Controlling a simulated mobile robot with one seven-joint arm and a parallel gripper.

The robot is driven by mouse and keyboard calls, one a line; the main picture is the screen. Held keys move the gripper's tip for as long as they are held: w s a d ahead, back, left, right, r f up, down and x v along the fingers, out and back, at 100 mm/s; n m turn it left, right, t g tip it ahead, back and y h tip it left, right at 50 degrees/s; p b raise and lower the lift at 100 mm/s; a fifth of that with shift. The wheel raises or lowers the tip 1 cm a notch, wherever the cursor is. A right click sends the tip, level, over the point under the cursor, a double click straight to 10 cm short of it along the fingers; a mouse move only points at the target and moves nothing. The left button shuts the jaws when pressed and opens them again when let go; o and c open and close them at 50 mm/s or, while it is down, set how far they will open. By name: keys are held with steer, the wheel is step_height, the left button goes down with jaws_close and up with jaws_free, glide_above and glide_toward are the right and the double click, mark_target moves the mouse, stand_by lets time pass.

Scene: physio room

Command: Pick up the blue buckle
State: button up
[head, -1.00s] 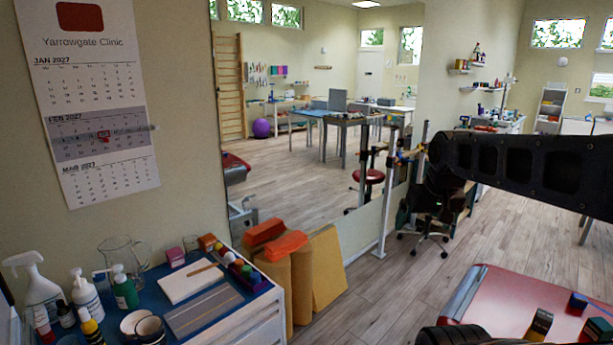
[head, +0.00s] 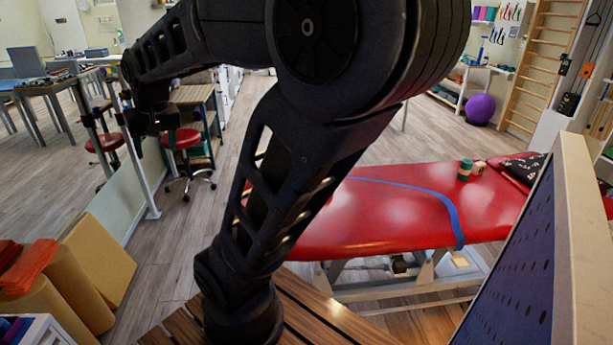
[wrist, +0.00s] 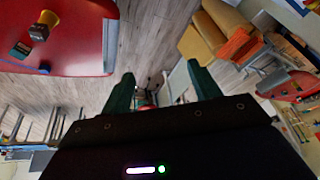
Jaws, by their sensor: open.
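I cannot make out the blue buckle for certain in either view. In the head view a blue strap (head: 440,199) lies across the red treatment table (head: 395,225) and hangs over its near edge, with a pale piece (head: 460,258) at its end. In the wrist view a small dark blue thing (wrist: 45,68) sits at the edge of the red table (wrist: 75,45); it is too small to identify. My gripper (wrist: 162,88) is open, its two green fingers apart with nothing between them. In the head view my arm covers the middle and part of the table.
Two small rolls (head: 465,169) and a dark patterned cushion (head: 523,168) are on the table. A blue-faced board (head: 515,265) stands close at right. Orange and yellow foam pieces (head: 98,262) stand at left. A red stool (head: 182,140) is behind; wooden floor between is open.

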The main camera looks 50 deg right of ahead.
steer(key=w+d+f+m+g+h, duration=0.1)
steer(key=w+d+f+m, duration=0.2)
steer(key=w+d+m, duration=1.2)
steer(key=w+d+f+g, duration=0.1)
steer(key=w+d+f, duration=0.25)
steer(key=d, duration=0.55)
steer(key=w+d+f+h, duration=0.15)
steer(key=d+f, duration=0.25)
steer(key=d, duration=0.5)
steer(key=w+d+f+g, duration=0.1)
steer(key=w+d+f, duration=0.2)
steer(key=d, duration=0.7)
steer(key=s+d+f+m+g, duration=0.1)
steer(key=s+d+f+m, duration=0.1)
steer(key=d+f, duration=0.8)
steer(key=s+d+f+m+g, duration=0.1)
steer(key=s+d+f+m, duration=0.2)
steer(key=d+f, duration=0.7)
steer(key=s+d+f+m+g+h, duration=0.1)
steer(key=s+d+f, duration=0.4)
steer(key=d+f, duration=0.5)
steer(key=shift+s+d+m+g, duration=0.1)
steer(key=shift+d+m+g, duration=0.2)
steer(key=shift+d+m, duration=0.45)
steer(key=shift+s+x, duration=0.15)
steer(key=shift+x, duration=1.15)
steer(key=shift+s+x, duration=0.1)
steer(key=shift+x, duration=1.2)
steer(key=shift+a, duration=0.2)
steer(key=shift+c, duration=0.4)
